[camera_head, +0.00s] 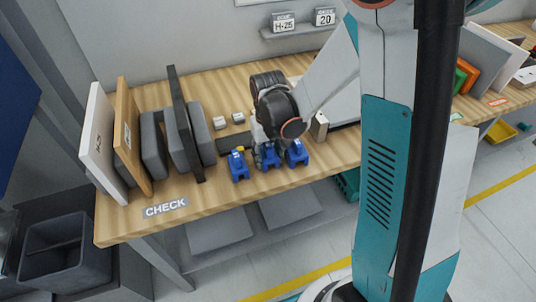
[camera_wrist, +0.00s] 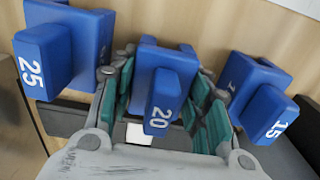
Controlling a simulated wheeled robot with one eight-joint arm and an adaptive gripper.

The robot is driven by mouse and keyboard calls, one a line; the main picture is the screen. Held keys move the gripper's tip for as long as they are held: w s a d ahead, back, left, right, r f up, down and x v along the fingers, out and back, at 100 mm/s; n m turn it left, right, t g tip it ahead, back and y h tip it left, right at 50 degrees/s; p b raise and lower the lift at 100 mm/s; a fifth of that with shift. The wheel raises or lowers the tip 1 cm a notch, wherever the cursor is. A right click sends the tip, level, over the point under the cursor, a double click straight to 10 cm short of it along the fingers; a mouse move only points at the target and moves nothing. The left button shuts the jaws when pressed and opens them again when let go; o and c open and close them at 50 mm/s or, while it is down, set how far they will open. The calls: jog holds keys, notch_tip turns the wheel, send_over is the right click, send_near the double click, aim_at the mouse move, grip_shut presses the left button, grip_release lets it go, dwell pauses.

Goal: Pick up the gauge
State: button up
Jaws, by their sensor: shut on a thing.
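Three blue gauges stand in a row at the table's front edge in the head view: a left one (camera_head: 238,167), a middle one (camera_head: 269,159) and a right one (camera_head: 297,153). In the wrist view they read 25 (camera_wrist: 60,55), 20 (camera_wrist: 160,95) and 15 (camera_wrist: 260,95). My gripper (camera_wrist: 163,72) has its teal-padded fingers on both sides of the 20 gauge and is shut on it. In the head view my gripper (camera_head: 267,147) is over the middle of the row, partly hiding that gauge. I cannot tell whether it is lifted.
Boards and grey panels stand upright at the left of the wooden table (camera_head: 125,221), behind a CHECK label (camera_head: 166,207). The 25 and 15 gauges are close on either side of my fingers. A wall shelf (camera_head: 300,32) with H-25 and 20 signs is above. Coloured panels (camera_head: 466,75) stand far right.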

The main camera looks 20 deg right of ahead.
jog(key=shift+r, duration=0.1)
notch_tip(320, 180, up, 20)
jog(key=p, duration=0.5)
jog(key=shift+p, duration=0.4)
jog(key=shift+s, duration=0.1)
